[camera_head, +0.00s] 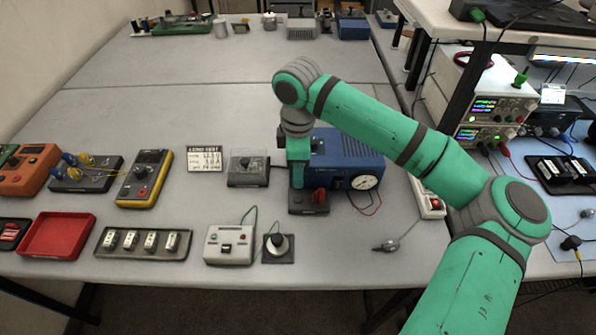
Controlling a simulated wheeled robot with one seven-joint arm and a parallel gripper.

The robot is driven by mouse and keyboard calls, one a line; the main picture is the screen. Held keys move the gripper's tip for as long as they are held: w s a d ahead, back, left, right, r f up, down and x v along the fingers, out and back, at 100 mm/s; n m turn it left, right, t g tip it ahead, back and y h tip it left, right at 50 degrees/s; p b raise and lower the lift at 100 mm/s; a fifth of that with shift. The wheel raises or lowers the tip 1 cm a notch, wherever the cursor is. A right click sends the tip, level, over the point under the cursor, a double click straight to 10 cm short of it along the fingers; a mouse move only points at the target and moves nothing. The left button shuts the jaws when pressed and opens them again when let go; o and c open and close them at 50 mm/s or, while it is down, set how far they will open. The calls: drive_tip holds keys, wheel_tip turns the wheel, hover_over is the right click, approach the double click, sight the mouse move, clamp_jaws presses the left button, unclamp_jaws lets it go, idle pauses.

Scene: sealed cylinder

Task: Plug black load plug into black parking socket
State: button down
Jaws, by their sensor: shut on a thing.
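My gripper (298,186) points down at a small dark block (316,210) in front of the blue box with a dial. It is shut, low over the left part of this block. The black load plug between the jaws is hidden by my wrist and fingers. A red plug or knob (319,194) stands on the right part of the block, close beside my gripper. The block looks like the parking block; its black socket is hidden under my gripper. I cannot tell whether the plug is in the socket or above it.
The blue box (347,155) stands right behind my gripper, with thin red and dark wires (368,206) at its front. A grey case (248,168) is to the left. A round knob (278,246) and white switch box (230,244) stand in front. A loose cabled plug (384,246) lies front right.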

hover_over(299, 199)
drive_tip(key=shift+a+f, duration=0.1)
drive_tip(key=shift+f, duration=2.75)
idle(0.4)
drive_tip(key=shift+s+f, duration=0.1)
drive_tip(key=shift+f, duration=1.1)
idle(0.3)
drive_tip(key=c, duration=1.7)
unclamp_jaws()
drive_tip(key=shift+r, duration=0.15)
